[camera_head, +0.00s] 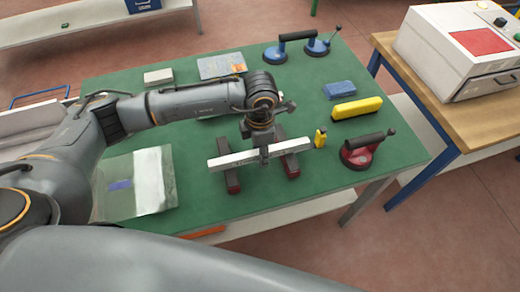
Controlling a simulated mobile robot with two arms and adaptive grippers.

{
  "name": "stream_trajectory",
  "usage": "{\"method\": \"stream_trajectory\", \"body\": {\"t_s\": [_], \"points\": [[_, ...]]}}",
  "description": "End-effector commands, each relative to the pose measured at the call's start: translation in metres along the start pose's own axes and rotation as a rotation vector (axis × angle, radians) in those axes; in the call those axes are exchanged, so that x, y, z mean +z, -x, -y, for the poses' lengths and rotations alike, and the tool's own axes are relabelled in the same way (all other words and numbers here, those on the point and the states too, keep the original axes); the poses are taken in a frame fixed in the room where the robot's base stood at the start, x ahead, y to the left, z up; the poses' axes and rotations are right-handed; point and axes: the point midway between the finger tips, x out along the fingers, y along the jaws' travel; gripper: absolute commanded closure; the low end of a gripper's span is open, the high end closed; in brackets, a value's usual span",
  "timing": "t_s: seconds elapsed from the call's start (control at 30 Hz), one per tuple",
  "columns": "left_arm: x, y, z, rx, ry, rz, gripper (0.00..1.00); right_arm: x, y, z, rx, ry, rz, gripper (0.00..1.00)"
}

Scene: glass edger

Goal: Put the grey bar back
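The grey bar (232,161) is a long light-grey strip. It lies crosswise over two dark red and black supports (292,168) on the green table; whether it touches them or hangs just above is too small to tell. My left gripper (264,152) points down at the middle of the bar. One dark finger shows close against its near face; the other finger is hidden behind it, and the gripper looks shut on the bar. My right gripper is not in view.
The green table (200,207) also holds a glass sheet (120,187) at left, suction lifters (298,44) at the back, another lifter (361,152) at right, a yellow block (357,108), a small yellow tool (320,138) and a blue block (340,90). A wooden bench (455,115) stands at right.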

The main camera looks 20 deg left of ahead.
Motion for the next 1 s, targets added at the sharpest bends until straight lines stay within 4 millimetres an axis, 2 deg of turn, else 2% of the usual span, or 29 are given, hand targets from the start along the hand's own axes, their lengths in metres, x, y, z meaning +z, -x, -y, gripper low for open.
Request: {"method": "stream_trajectory", "body": {"t_s": [0.2,0.33,0.47,0.73,0.9,1.0], "points": [[-0.001,-0.001,0.000,-0.001,0.000,-0.002,0.53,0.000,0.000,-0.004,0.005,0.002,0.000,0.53],[0.000,0.009,-0.001,0.001,0.000,0.000,0.53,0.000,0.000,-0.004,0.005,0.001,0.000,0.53],[0.000,0.031,-0.001,0.003,-0.001,0.001,0.53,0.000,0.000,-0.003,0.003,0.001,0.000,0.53],[0.001,0.089,-0.001,0.003,0.000,0.003,0.53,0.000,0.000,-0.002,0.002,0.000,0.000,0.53],[0.000,0.111,0.000,0.001,0.000,0.001,0.53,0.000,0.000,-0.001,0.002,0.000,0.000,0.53],[0.000,0.118,0.000,0.000,0.000,0.000,0.53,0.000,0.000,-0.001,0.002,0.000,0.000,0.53]]}}
